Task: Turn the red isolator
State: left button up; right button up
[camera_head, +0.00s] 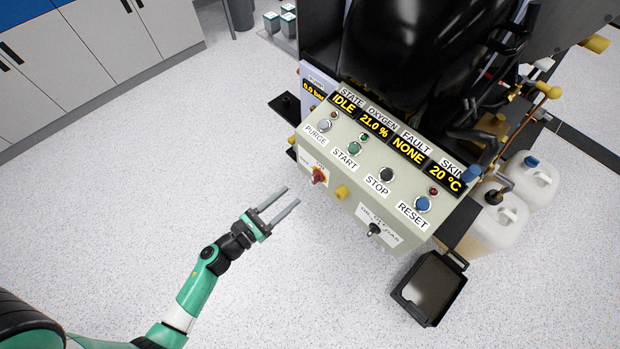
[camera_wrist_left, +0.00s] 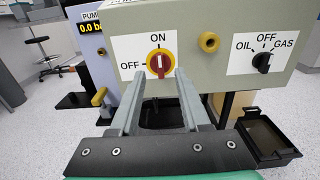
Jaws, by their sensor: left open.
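The red isolator (camera_head: 319,176) is a red knob on a yellow round plate on the front of the beige control box (camera_head: 385,160). In the left wrist view the red isolator (camera_wrist_left: 160,62) sits under an ON label with OFF to its left. Its handle stands upright, toward ON. My left gripper (camera_head: 286,199) is open and empty, in front of the box and apart from the knob. In the left wrist view the fingers of my left gripper (camera_wrist_left: 158,95) point at the box, with the knob between and beyond their tips. My right gripper is not in view.
A yellow knob (camera_wrist_left: 209,42) and a black OIL/OFF/GAS selector (camera_wrist_left: 263,61) are right of the isolator. PURGE, START, STOP and RESET buttons line the sloped top. A black tray (camera_head: 430,288) hangs at the lower right. White jugs (camera_head: 527,180) stand right. The floor at left is clear.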

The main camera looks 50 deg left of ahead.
aim_at(313, 176)
pick_arm(q)
jog(key=w+b, duration=0.1)
jog(key=w, duration=0.7)
jog(key=shift+w+a, duration=0.15)
jog(key=shift+w, duration=0.25)
jog(key=shift+c, duration=0.2)
grip_shut()
